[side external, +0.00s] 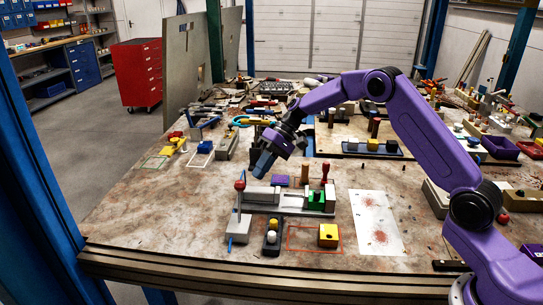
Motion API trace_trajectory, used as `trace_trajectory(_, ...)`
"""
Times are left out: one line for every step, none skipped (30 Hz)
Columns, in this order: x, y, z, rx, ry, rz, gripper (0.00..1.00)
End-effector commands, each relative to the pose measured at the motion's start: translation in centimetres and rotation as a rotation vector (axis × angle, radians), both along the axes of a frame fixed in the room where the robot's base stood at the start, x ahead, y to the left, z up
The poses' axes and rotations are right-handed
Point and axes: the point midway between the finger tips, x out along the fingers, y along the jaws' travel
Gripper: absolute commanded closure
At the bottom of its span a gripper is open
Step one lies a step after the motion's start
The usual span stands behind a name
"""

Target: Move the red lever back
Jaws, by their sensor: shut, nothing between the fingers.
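A grey fixture (262,196) lies near the front of the table. At its left end a red knob (240,185) stands above a grey plate. At its right end a red upright handle (325,170) rises beside a green block (316,200). I cannot tell for sure which red part is the lever. My gripper (259,172) points down and to the left, above and behind the fixture's left part, right of the red knob. It is shut and empty, and looks apart from both red parts.
A yellow block (328,235) and a dark block with a white knob (272,236) stand in front. A white stained sheet (377,222) lies to the right. A purple block (280,181) sits behind the fixture. The back of the table is cluttered; the front left is bare.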

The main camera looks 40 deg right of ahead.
Motion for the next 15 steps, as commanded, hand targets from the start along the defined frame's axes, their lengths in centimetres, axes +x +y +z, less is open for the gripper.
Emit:
trace_trajectory(0.0, 0.9, 0.0, 0.001, -0.001, 0.004, 1.0)
trace_trajectory(-0.1, 1.2, 0.0, 0.001, -0.001, 0.004, 1.0)
trace_trajectory(0.0, 1.6, -0.1, 0.001, -0.001, 0.003, 1.0)
trace_trajectory(0.0, 1.9, -0.1, 0.001, -0.001, 0.003, 1.0)
trace_trajectory(0.0, 2.2, -0.2, 0.001, -0.002, 0.002, 1.0)
trace_trajectory(0.0, 2.4, -0.2, 0.001, -0.001, 0.001, 1.0)
trace_trajectory(0.0, 2.6, -0.2, 0.001, -0.001, 0.001, 1.0)
trace_trajectory(0.0, 2.7, -0.2, 0.001, -0.001, 0.001, 1.0)
trace_trajectory(0.0, 2.8, -0.2, 0.001, -0.001, 0.001, 1.0)
trace_trajectory(0.0, 2.9, -0.2, 0.001, -0.001, 0.001, 1.0)
trace_trajectory(0.0, 2.9, -0.2, 0.001, -0.001, 0.001, 1.0)
trace_trajectory(0.0, 3.0, -0.2, 0.001, -0.001, 0.001, 1.0)
trace_trajectory(0.0, 3.0, -0.2, 0.001, -0.001, 0.001, 1.0)
trace_trajectory(0.0, 3.0, -0.2, 0.001, -0.001, 0.001, 1.0)
trace_trajectory(0.0, 3.0, -0.2, 0.001, -0.001, 0.001, 1.0)
